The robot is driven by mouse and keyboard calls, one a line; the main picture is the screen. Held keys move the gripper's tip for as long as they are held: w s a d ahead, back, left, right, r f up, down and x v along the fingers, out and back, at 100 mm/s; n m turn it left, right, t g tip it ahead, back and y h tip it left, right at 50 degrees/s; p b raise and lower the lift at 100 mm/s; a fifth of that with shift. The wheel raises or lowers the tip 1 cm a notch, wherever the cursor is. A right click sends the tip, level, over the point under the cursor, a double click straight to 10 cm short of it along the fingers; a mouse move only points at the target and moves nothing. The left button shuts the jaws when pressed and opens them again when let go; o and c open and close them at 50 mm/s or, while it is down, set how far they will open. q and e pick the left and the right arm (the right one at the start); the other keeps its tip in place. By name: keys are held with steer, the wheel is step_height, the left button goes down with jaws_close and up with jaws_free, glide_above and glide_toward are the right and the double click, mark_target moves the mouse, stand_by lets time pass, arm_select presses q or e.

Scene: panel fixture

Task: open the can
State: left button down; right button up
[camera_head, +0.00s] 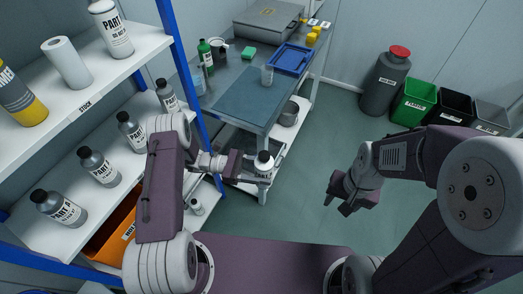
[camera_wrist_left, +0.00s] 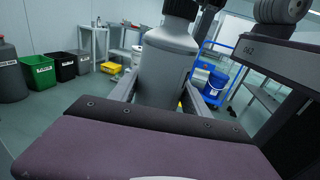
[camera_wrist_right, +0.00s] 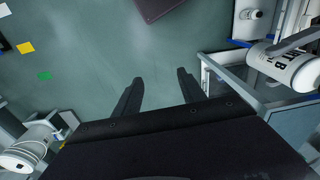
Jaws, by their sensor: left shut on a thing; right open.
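A grey-white can with a black cap (camera_head: 264,160) is held upright in my left gripper (camera_head: 258,178), in front of the workbench. In the left wrist view the can (camera_wrist_left: 168,62) stands between the two fingers, its black cap on and cut off by the top edge. In the right wrist view the can (camera_wrist_right: 284,66) is at the right, with the lettering "PART B" on it. My right gripper (camera_wrist_right: 155,80) is open and empty over the floor. In the head view the right gripper (camera_head: 340,198) is to the right of the can, well apart from it.
White shelves (camera_head: 88,92) with several labelled bottles stand at the left, with blue posts. The workbench (camera_head: 248,97) behind holds a blue tray (camera_head: 291,59) and small items. A dark bin with a red lid (camera_head: 398,52) and several open bins stand at the right. Floor between is clear.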

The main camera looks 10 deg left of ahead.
steer(key=w+a+r+m+g, duration=0.1)
steer(key=w+r+m, duration=0.35)
steer(key=m, duration=1.85)
glide_toward(264, 155)
steer(key=shift+w+d+f, duration=0.15)
steer(key=shift+w+f, duration=0.05)
steer(key=shift+f, duration=0.05)
steer(key=shift+s+a, duration=0.25)
steer(key=shift+s, duration=0.05)
step_height(264, 155, down, 8)
steer(key=shift+f, duration=0.1)
